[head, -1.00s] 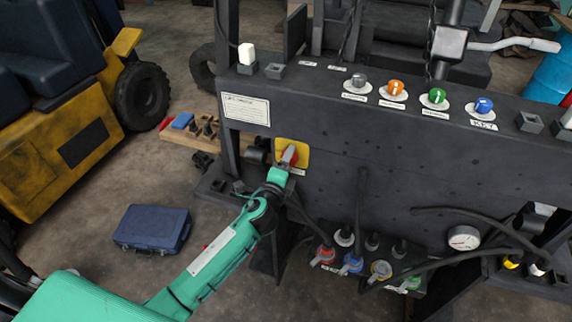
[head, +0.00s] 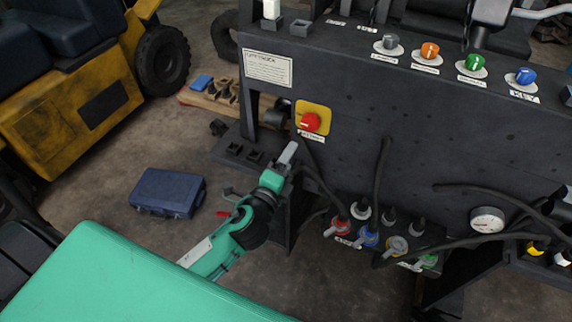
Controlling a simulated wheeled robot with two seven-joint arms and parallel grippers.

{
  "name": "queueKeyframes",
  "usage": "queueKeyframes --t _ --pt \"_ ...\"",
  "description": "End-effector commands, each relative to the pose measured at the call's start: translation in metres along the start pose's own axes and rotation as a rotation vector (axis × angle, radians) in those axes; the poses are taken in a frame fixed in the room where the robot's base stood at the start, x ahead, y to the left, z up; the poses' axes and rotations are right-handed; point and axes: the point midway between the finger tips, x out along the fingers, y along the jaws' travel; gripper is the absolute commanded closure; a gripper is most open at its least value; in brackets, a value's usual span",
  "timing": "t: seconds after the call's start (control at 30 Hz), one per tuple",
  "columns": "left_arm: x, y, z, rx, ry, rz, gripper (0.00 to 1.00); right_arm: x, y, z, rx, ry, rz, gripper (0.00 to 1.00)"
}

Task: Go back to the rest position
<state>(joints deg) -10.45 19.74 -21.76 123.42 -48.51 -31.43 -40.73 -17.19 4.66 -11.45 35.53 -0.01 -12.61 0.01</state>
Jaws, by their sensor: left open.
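My left gripper (head: 287,158) is green with grey fingers and points up toward the dark panel (head: 350,110). It is open, with nothing seen between its fingers. It is below and apart from the red rotary switch (head: 310,122) on its yellow plate (head: 325,109). My left arm (head: 215,255) reaches in from the lower left, and a large green part of it fills the bottom left. My right gripper is not in view.
Grey, orange (head: 430,50), green (head: 474,62) and blue knobs line the panel top. Cables and coloured plugs (head: 369,236) sit below, beside a gauge (head: 487,222). A blue case (head: 168,193) lies on the floor. A yellow forklift (head: 75,110) stands at left.

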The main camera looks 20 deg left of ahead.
Motion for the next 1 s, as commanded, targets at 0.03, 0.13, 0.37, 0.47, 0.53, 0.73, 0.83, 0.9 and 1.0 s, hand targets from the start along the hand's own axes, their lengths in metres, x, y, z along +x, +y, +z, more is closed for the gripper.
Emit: queueKeyframes --t 0.03,0.13,0.37,0.47,0.53,0.73,0.83,0.9,1.0 --pt "-0.002 0.0 0.0 0.0 0.0 0.0 0.31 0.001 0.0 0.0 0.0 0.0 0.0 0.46" --pt "-0.003 0.0 0.0 0.0 0.0 0.0 0.31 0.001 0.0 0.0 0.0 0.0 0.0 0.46" --pt "-0.002 0.0 0.0 0.0 0.0 0.0 0.31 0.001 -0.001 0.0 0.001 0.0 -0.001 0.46" --pt "-0.002 0.0 0.0 0.0 0.0 0.0 0.31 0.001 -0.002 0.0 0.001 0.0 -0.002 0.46" --pt "-0.002 0.0 0.0 0.0 0.0 0.001 0.31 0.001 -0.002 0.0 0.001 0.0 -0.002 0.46" --pt "0.004 0.046 -0.004 -0.053 0.006 0.088 0.31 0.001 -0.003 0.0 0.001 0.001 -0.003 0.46" --pt "0.007 0.11 -0.008 -0.134 0.008 0.206 0.31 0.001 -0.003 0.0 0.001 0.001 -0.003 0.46" --pt "0.004 0.164 -0.01 -0.211 -0.001 0.306 0.31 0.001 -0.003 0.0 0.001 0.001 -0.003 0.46" --pt "-0.01 0.24 -0.014 -0.326 -0.027 0.448 0.31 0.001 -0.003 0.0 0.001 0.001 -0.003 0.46"
